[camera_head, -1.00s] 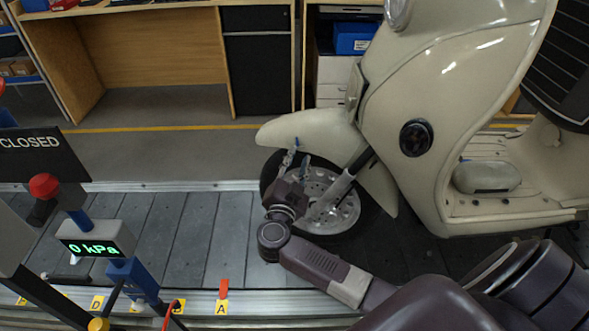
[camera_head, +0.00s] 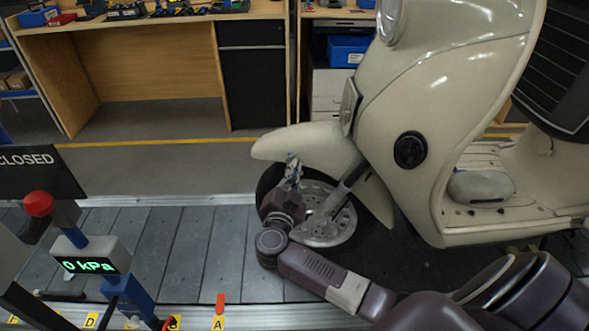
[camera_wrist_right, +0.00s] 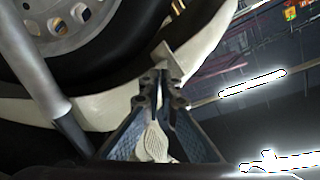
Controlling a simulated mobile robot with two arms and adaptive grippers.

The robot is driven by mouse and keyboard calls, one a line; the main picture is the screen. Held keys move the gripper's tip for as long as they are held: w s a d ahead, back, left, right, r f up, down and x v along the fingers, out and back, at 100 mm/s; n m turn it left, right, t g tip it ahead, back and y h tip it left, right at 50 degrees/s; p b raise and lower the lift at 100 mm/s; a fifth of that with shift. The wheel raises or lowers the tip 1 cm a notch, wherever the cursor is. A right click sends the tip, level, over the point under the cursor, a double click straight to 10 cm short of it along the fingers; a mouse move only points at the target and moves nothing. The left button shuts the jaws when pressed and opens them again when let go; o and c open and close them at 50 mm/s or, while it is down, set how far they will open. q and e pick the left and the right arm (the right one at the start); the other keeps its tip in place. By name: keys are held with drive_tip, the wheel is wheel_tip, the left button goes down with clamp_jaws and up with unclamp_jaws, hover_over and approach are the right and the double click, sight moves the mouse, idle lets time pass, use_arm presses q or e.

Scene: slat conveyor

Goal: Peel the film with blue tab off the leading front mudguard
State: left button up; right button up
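The front mudguard (camera_head: 312,146) is cream and arches over the front wheel of the scooter; its pale edge also shows in the wrist view (camera_wrist_right: 105,108). My right gripper (camera_head: 293,162) is just under its front part. In the wrist view the right fingers (camera_wrist_right: 158,82) are closed together at the tips. A small pale flap (camera_wrist_right: 168,60) sticks out from the mudguard edge right at the fingertips and looks like the film pinched between them. The blue tab cannot be made out. My left gripper is not in view.
The front wheel (camera_head: 330,220) is close beside the right gripper. The slatted conveyor (camera_head: 150,245) is bare to the left. A post with a 0 kPa display (camera_head: 88,264) and a red button (camera_head: 38,204) stands at the left. A workbench (camera_head: 150,60) is behind.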

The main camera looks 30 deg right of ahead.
drive_tip(key=o, duration=0.5)
drive_tip(key=shift+s+a, duration=0.1)
